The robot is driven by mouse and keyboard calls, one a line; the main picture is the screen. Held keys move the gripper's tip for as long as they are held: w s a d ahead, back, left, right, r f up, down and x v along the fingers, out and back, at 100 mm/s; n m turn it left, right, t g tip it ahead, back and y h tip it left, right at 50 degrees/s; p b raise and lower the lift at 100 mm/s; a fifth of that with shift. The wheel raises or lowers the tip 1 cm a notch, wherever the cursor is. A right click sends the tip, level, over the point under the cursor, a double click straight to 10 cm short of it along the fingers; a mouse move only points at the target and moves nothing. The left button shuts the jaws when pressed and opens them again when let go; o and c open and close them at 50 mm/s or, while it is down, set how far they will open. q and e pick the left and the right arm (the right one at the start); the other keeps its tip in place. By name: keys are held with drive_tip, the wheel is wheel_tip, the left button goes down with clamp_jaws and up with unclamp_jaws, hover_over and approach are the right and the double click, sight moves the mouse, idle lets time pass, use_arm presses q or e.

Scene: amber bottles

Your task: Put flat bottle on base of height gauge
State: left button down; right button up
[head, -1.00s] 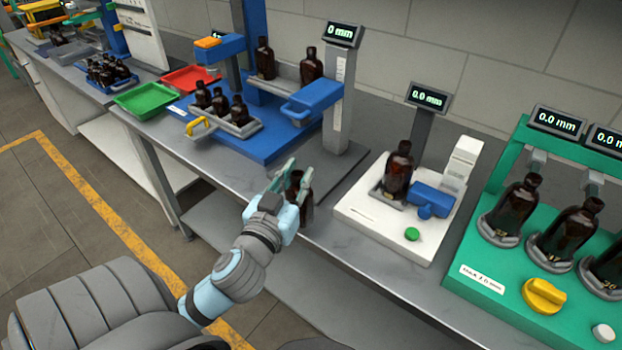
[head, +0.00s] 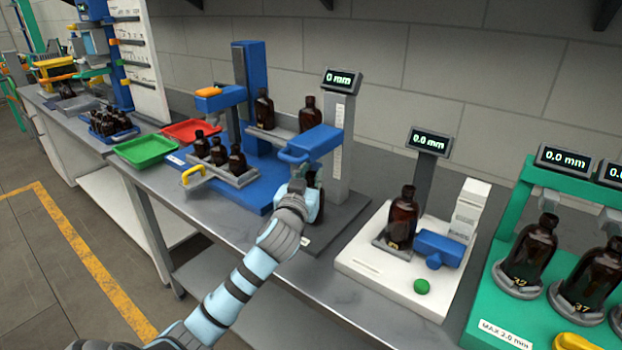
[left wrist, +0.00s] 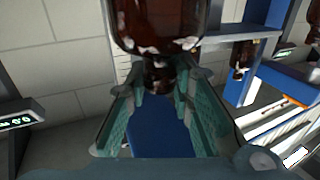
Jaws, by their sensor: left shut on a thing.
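The flat amber bottle (head: 319,207) is at my left gripper (head: 302,184), partly hidden behind it in the head view. In the left wrist view the bottle (left wrist: 158,28) appears inverted, with its neck between the fingers of my left gripper (left wrist: 160,85), which are shut on it. The height gauge (head: 341,130) has a grey scale column, a "0 mm" display and a blue arm (head: 316,141). The bottle is over the gauge's dark grey base (head: 345,218), below the blue arm. I cannot tell whether it touches the base. My right gripper is not in view.
A blue stand (head: 257,190) with several bottles is left of the gauge. A white device (head: 385,273) holding one bottle (head: 403,215) is to the right, then a green fixture (head: 490,285) with bottles. Green (head: 145,151) and red (head: 190,131) trays lie further left.

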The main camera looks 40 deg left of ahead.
use_arm(q)
drive_tip(key=c, duration=1.4)
unclamp_jaws()
drive_tip(key=shift+s+d, duration=0.15)
drive_tip(key=shift+s, duration=0.1)
drive_tip(key=v, duration=1.1)
drive_tip(key=shift+s+p, duration=0.3)
drive_tip(key=shift+s, duration=0.05)
drive_tip(key=shift+d, duration=0.1)
